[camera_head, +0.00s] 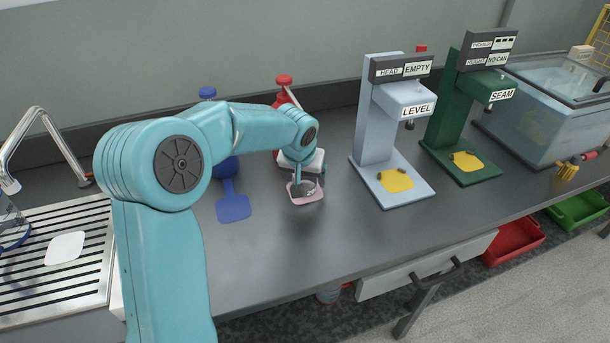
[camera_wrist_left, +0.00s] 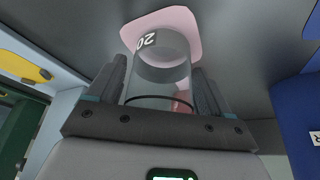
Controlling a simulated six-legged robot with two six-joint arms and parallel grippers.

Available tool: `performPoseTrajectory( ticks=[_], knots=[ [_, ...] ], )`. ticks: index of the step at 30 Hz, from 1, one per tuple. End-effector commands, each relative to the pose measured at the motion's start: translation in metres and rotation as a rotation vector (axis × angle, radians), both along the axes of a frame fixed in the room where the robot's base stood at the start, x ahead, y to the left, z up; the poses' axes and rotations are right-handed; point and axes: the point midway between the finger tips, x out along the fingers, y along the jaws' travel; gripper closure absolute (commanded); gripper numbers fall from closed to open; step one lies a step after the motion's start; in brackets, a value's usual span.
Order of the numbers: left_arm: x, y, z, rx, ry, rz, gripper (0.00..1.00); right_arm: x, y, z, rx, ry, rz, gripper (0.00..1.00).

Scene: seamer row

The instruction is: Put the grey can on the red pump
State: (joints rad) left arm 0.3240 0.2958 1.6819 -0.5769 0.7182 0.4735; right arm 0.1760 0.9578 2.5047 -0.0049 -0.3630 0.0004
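The red pump (camera_head: 284,82) stands at the back of the bench, partly hidden behind my left arm, with a pink pad (camera_head: 296,199) in front of it. The grey can (camera_head: 311,188) is at this pad, below my left gripper (camera_head: 303,178). In the left wrist view the can (camera_wrist_left: 162,72), marked "20", sits between the two dark fingers (camera_wrist_left: 160,92), which appear closed against its sides. The pink pad (camera_wrist_left: 185,20) lies beyond the can's end. I cannot tell whether the can touches the pad or hangs just above it. My right gripper is not in view.
A blue pump (camera_head: 207,93) with a blue pad (camera_head: 234,208) stands to the left. A pale blue machine (camera_head: 375,130) and a green machine (camera_head: 448,120) with yellow pads stand right. A slatted drainer (camera_head: 30,285) holds a white pad (camera_head: 65,247). A clear-lidded tank (camera_head: 545,120) is far right.

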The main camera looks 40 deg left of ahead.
Motion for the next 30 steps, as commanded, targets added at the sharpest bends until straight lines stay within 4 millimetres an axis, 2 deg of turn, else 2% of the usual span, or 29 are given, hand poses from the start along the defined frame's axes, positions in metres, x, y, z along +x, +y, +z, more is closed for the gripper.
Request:
performPoseTrajectory(
  ticks=[8,13,24,30],
  knots=[
    [0.0,0.0,0.001,0.0,0.0,0.0,0.09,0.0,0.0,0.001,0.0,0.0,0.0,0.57],
    [-0.002,-0.001,0.012,0.001,-0.002,0.0,0.09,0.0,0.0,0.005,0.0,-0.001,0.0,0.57],
    [-0.029,-0.017,0.089,0.001,-0.004,-0.001,0.09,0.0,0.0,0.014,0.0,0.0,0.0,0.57],
    [-0.038,-0.022,0.111,0.001,-0.001,-0.001,0.09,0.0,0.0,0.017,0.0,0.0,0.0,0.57]
  ],
)
